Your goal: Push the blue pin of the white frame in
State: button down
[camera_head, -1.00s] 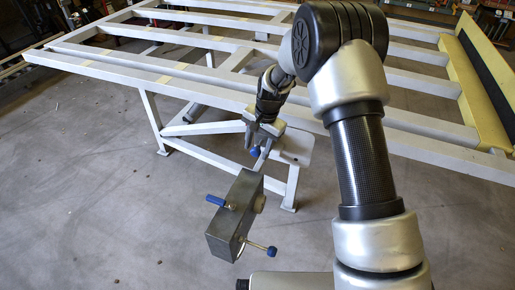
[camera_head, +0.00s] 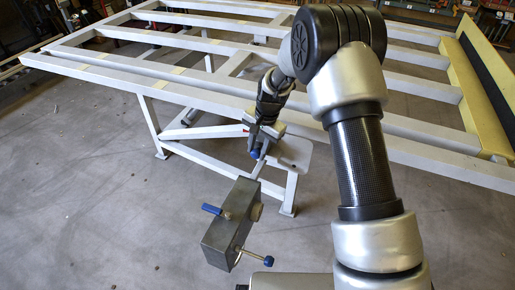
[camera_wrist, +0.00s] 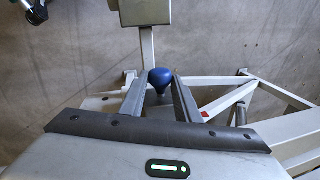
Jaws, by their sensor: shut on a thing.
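The white frame (camera_head: 95,70) is a large slatted table on legs, filling the back of the head view. Its blue pin (camera_head: 255,154) shows as a small blue knob under the fingertips, low at the near side of the frame. My gripper (camera_head: 263,141) reaches down to it and is shut on it. In the wrist view the blue knob (camera_wrist: 161,77) sits between the tips of the two fingers, its lower part partly hidden there. How far the pin is in cannot be told.
A grey metal box (camera_head: 231,224) with a blue handle (camera_head: 212,209) and a blue-ended rod (camera_head: 268,260) stands in front of the frame, close to my arm. A yellow board (camera_head: 468,85) lies along the frame's right end. The floor at left is clear.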

jog(key=shift+w+d+r, duration=0.15)
jog(key=shift+w, duration=0.2)
jog(key=c, duration=1.4)
grip_release()
jog(key=shift+o, duration=0.2)
jog(key=shift+s, duration=0.1)
jog(key=shift+r, duration=0.1)
notch_tip(320, 180, up, 17)
jog(key=s+d+p, duration=0.1)
jog(key=d+p, duration=0.1)
jog(key=p, duration=0.1)
jog(key=shift+s+d+p, duration=0.4)
